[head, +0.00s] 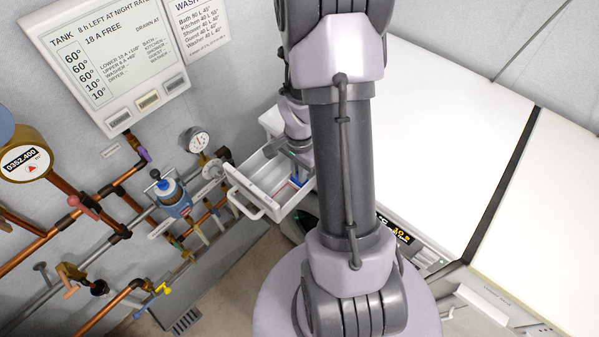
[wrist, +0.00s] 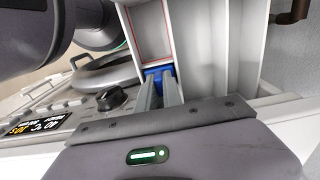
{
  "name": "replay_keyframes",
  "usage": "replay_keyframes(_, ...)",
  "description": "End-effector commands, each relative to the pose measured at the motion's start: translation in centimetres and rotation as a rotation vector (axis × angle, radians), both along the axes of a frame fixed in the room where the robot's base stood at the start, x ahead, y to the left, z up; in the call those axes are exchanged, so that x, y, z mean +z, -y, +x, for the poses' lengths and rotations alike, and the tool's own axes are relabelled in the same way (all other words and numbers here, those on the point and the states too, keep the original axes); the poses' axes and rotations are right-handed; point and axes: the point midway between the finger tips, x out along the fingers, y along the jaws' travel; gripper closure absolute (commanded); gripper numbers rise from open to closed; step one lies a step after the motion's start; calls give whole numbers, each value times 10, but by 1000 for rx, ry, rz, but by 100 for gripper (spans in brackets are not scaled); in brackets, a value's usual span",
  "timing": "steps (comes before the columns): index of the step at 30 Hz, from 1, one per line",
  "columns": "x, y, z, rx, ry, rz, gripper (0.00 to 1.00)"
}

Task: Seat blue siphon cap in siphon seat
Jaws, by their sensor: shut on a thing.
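The blue siphon cap (wrist: 158,73) shows at the tips of my gripper's two grey fingers (wrist: 159,84) in the wrist view. My gripper is shut on it, and the fingers cover part of the cap. The cap is at the near end of a compartment in the open white drawer (wrist: 219,60). I cannot tell whether it touches the drawer. In the head view, a small blue patch (head: 297,182) shows inside the drawer (head: 246,206), beside my arm. I cannot make out the siphon seat.
The washer's panel with a black knob (wrist: 112,98) and lit display (wrist: 32,128) lies left of the drawer in the wrist view. Pipes, a blue-topped valve (head: 172,192) and a gauge (head: 197,140) crowd the wall left of the drawer. The white machine top (head: 450,110) is clear.

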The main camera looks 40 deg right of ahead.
Motion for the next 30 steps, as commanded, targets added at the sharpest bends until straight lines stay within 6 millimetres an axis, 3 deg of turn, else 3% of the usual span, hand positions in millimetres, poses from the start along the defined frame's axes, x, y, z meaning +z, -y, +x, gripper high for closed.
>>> replay_keyframes(1,-3,0,0,0,0,0,100)
replay_keyframes(2,-3,0,0,0,0,0,86)
replay_keyframes(3,-2,0,0,0,0,0,81)
replay_keyframes(14,5,0,0,1,0,0,81)
replay_keyframes(24,96,0,1,0,2,-2,81)
replay_keyframes(30,121,0,0,1,1,-1,81)
